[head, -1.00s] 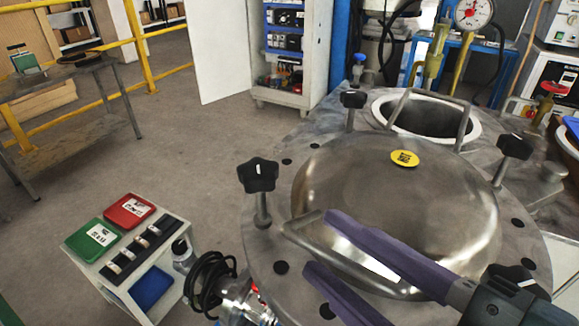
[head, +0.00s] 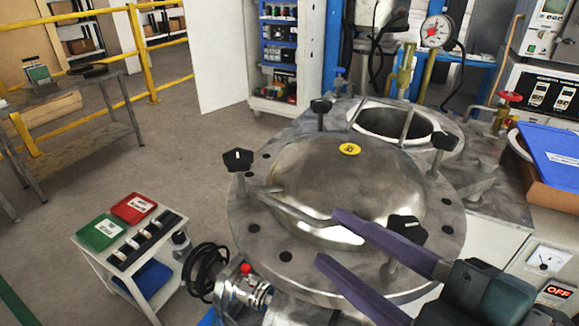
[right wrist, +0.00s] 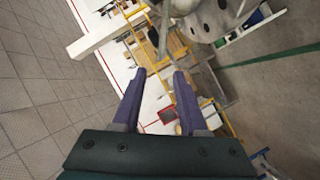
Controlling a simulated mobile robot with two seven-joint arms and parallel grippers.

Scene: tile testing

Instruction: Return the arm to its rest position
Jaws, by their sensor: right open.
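My right gripper (head: 326,238) comes in from the lower right of the head view, with its two purple fingers apart and nothing between them. It is in front of the round metal lid (head: 345,190) and its bent handle (head: 300,210), and I cannot tell the exact gap. In the right wrist view the right gripper (right wrist: 159,72) also shows open and empty, with floor and white surfaces beyond the fingers. My left gripper is not in view.
Black star knobs (head: 238,160) stand around the lid's flange. Behind is an open round port (head: 395,125) and a pressure gauge (head: 436,31). A small cart (head: 175,215) with red and green boxes stands at left. A blue-topped box (head: 552,150) is at right. Open floor lies at left.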

